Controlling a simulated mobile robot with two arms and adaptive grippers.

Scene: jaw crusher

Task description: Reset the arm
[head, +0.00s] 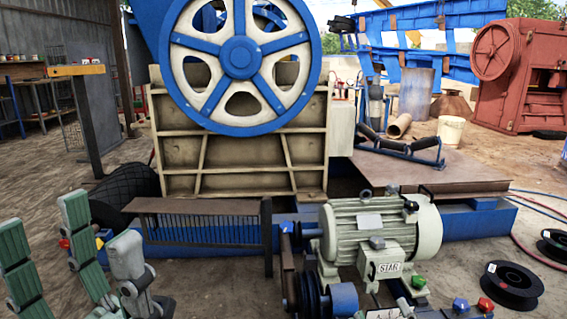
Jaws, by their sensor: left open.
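My left gripper (66,232) is at the lower left of the head view. Its several grey-green padded fingers point up and stand spread apart, open, with nothing held between them. The fingers are in front of the ground left of the jaw crusher (240,165) and appear clear of it. The rest of my left arm is cut off by the frame's lower edge. My right gripper is not in view.
A pale green motor (375,230) stands at the front centre-right, beside dark pulleys (312,295). A slatted guard (200,222) is in front of the crusher. A black reel (511,285) lies at right. A red machine (520,75) stands behind.

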